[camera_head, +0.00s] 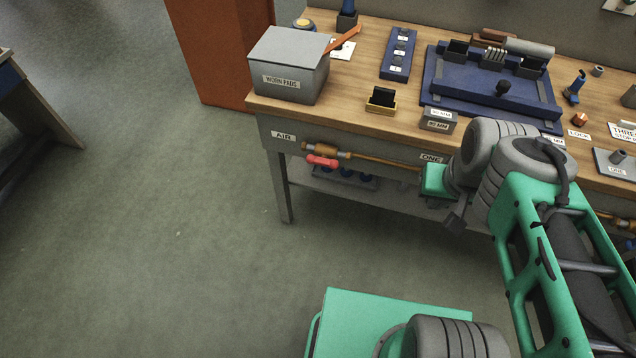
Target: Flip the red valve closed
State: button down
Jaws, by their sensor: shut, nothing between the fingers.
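The red valve handle (322,161) is on the brass-coloured pipe (375,159) along the bench's front, to the right of the AIR label (283,136). The handle lies nearly level, roughly along the pipe and just below it. My gripper (455,222) is a small dark shape below my green wrist, in front of the bench's front. It is shut and holds nothing. It is well to the right of the red handle and apart from it.
The wooden bench top (350,99) carries a grey WORN PADS box (288,68), a blue fixture (490,85) and small labelled parts. Blue items (345,177) are on a lower shelf. An orange cabinet (222,50) stands behind left. The floor left of the bench is clear.

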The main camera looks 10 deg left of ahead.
aim_at(311, 158)
jog(key=u, duration=1)
jog(key=i, duration=0.4)
jog(key=u, duration=0.4)
jog(key=k, duration=0.6)
jog(key=u, duration=1)
jog(key=i, duration=1.15)
jog(key=z, duration=0.55)
jog(key=i, duration=0.6)
jog(key=z, duration=0.55)
